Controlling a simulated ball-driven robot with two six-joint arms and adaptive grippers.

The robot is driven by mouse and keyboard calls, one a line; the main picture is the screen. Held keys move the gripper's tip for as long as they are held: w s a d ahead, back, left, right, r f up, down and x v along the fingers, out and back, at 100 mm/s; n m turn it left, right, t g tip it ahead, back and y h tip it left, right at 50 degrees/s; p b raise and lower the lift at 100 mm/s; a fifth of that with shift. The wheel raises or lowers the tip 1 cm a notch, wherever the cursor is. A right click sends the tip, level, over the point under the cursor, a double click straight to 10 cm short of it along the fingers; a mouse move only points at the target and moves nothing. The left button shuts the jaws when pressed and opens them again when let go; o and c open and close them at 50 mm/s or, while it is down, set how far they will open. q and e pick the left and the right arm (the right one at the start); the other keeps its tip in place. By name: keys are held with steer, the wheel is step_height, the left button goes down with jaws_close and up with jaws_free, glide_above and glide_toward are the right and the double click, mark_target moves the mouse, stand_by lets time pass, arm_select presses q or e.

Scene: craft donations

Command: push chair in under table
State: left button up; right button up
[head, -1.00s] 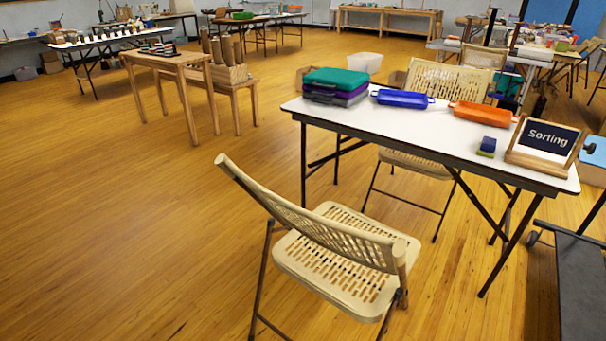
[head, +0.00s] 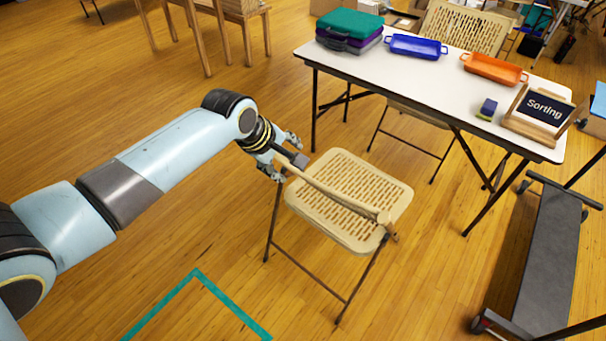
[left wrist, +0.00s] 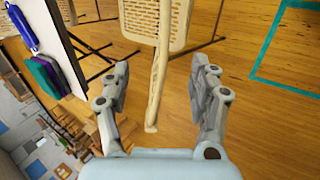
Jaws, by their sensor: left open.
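The beige folding chair (head: 345,190) stands on the wood floor in front of the white folding table (head: 400,75), its seat toward the table and apart from it. My left gripper (head: 292,160) is at the left end of the chair's backrest top. In the left wrist view, my open left gripper (left wrist: 160,85) has a finger on each side of the chair's backrest edge (left wrist: 157,90). I cannot tell whether either finger touches it. The chair seat (left wrist: 178,25) shows beyond. My right gripper is not in view.
A second beige chair (head: 465,28) stands on the table's far side. The table holds stacked cases (head: 350,22), a blue tray (head: 416,46), an orange tray (head: 494,68) and a Sorting sign (head: 545,107). A grey cart (head: 545,250) is at right. Teal tape (head: 197,272) marks the floor.

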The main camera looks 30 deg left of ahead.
mark_target(303, 173)
arm_select(q)
steer(key=b+x, duration=0.6)
steer(key=b, duration=0.1)
steer(key=shift+f, duration=0.5)
steer(key=b+x, duration=0.2)
steer(key=x, duration=0.1)
steer(key=shift+w+f, duration=0.25)
steer(key=shift+w, duration=0.05)
steer(key=shift+w+d+f+b, duration=0.1)
steer(key=shift+w+f+b, duration=0.35)
steer(key=shift+f, duration=0.1)
steer(key=c, duration=0.5)
jaws_close()
